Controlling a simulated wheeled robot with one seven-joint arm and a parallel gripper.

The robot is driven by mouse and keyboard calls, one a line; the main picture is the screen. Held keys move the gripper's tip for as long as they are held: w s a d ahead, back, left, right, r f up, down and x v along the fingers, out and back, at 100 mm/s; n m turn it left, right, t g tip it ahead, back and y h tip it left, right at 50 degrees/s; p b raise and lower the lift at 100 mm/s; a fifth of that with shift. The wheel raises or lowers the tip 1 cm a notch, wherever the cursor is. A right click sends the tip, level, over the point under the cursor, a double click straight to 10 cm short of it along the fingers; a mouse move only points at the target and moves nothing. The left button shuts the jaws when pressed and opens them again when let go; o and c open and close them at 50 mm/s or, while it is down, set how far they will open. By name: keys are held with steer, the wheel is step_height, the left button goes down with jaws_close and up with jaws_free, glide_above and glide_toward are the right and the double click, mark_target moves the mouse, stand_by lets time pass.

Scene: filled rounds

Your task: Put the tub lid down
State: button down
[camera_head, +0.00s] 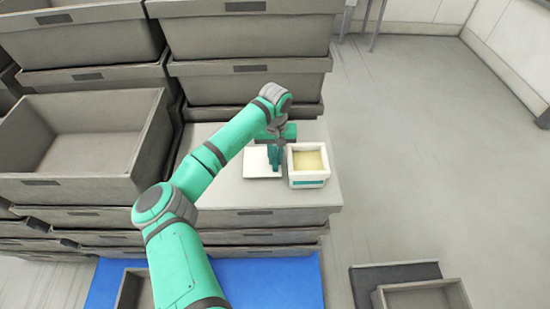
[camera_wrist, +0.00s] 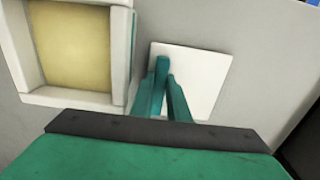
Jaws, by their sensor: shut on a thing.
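The tub lid (camera_head: 258,166) is a flat white square, lying level at the grey box-top surface, left of the tub. I cannot tell whether it touches the surface or hangs just above. My gripper (camera_head: 275,162) points down over the lid's right part and is shut on it. In the wrist view, the teal fingers (camera_wrist: 165,85) come together over the lid (camera_wrist: 205,75); the fingers hide where they grip. The white tub (camera_head: 309,177) stands open close to the lid's right, with pale yellow contents. It also shows at the left of the wrist view (camera_wrist: 75,97).
The grey surface (camera_head: 230,200) has free room in front of and left of the lid. Stacked grey crates (camera_head: 240,90) rise behind, and an open crate (camera_head: 150,185) stands left. A blue mat (camera_head: 270,280) lies on the floor in front.

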steer(key=shift+f, duration=0.25)
steer(key=shift+f, duration=0.2)
steer(key=c, duration=1.7)
jaws_free()
steer(key=shift+r, duration=0.1)
step_height(320, 180, up, 12)
steer(key=shift+s+r, duration=0.1)
